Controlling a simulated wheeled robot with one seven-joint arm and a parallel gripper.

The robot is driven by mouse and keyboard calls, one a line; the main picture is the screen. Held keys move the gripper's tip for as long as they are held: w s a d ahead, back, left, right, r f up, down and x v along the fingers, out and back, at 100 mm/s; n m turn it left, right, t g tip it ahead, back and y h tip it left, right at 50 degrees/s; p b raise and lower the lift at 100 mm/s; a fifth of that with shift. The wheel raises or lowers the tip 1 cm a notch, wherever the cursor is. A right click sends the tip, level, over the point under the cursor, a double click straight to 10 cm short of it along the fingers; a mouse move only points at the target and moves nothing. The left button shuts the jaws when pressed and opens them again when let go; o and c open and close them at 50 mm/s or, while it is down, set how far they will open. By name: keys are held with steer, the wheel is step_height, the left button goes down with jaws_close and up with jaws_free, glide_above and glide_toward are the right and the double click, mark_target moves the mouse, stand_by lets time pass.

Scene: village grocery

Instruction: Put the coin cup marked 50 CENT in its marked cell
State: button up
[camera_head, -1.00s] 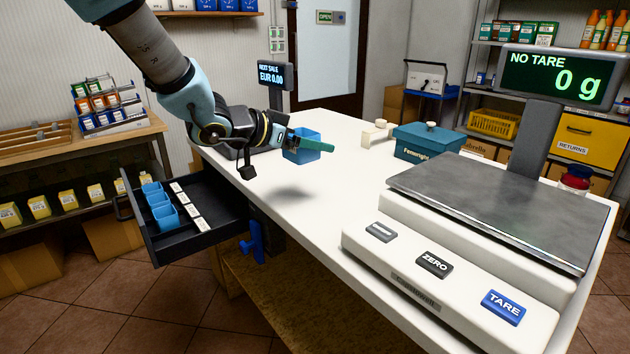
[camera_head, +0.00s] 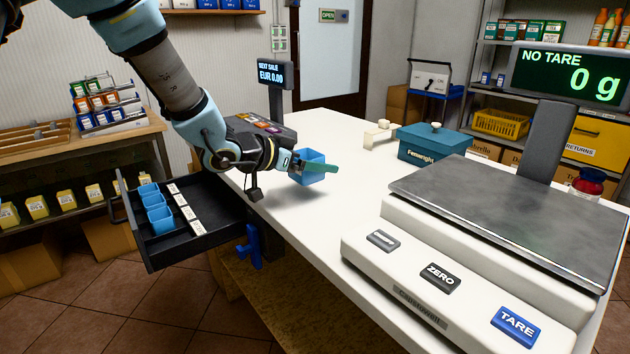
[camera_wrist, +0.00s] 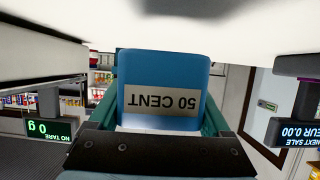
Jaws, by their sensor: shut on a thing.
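The blue coin cup (camera_head: 313,175) is in my gripper (camera_head: 318,167), above the white counter. In the wrist view its label reads 50 CENT (camera_wrist: 161,101) and appears upside down, with the cup (camera_wrist: 140,70) between the two fingers. My gripper is shut on the cup. The open cash drawer (camera_head: 205,226) is at the left, below counter height. It holds several blue cups (camera_head: 157,207) in a row, with white label strips (camera_head: 181,200) beside them. I cannot read the strips, so I cannot tell which cell is marked for this cup.
The cash register (camera_head: 262,130) stands on the counter behind my gripper. A scale (camera_head: 500,215) fills the counter's right, and a teal box (camera_head: 432,146) stands behind it. The counter between the drawer and scale is clear. A blue key-like handle (camera_head: 250,247) sticks out below the drawer.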

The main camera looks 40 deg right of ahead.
mark_target(316, 191)
steer(key=shift+f, duration=1.95)
steer(key=shift+f, duration=0.2)
steer(key=o, duration=1.1)
steer(key=shift+o, duration=0.2)
